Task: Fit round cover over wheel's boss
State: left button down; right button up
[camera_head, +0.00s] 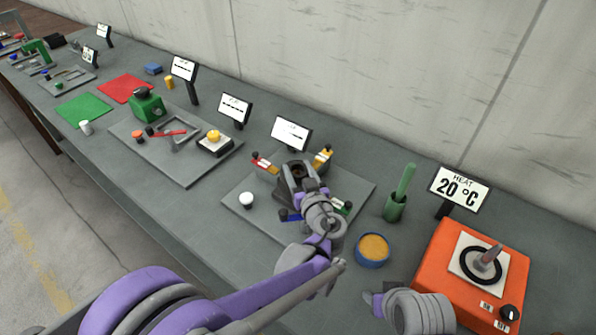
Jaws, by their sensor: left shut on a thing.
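My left gripper (296,176) is over the middle of a grey base plate (238,207), pointing away from me. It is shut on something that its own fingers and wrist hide. Coloured pieces stand around it on the plate: a red one (264,163), a yellow one (322,158), a blue one (289,215) and a green one (341,207). I cannot tell whether they belong to the wheel. The wheel's boss and round cover cannot be made out. A white round knob (246,199) stands at the plate's left. My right gripper (374,300) is at the bottom, its jaws unclear.
A blue bowl with tan contents (372,249) and a green cup with a stick (396,207) stand right of the plate. An orange heater (450,265) is farther right. A sign (291,133) stands behind the plate. Another loaded board (185,173) is left.

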aim_at(298, 179)
pick_arm(q)
jog(key=shift+s+f+n, duration=0.15)
jog(key=shift+f, duration=0.6)
jog(key=shift+s+f+n, duration=0.1)
jog(key=shift+f+n, duration=0.05)
jog(key=shift+f, duration=0.55)
pick_arm(e)
jog(key=shift+s+f, duration=0.1)
jog(key=shift+f, duration=0.25)
pick_arm(q)
jog(key=shift+c, duration=2.2)
grip_release()
jog(key=o, duration=0.3)
jog(key=shift+w+f+g, duration=0.2)
jog(key=shift+w+g, duration=0.1)
jog(key=shift+w, duration=0.2)
pick_arm(e)
jog(key=shift+w+f, duration=0.1)
jog(key=shift+w, duration=0.35)
pick_arm(q)
jog(key=shift+r, duration=0.25)
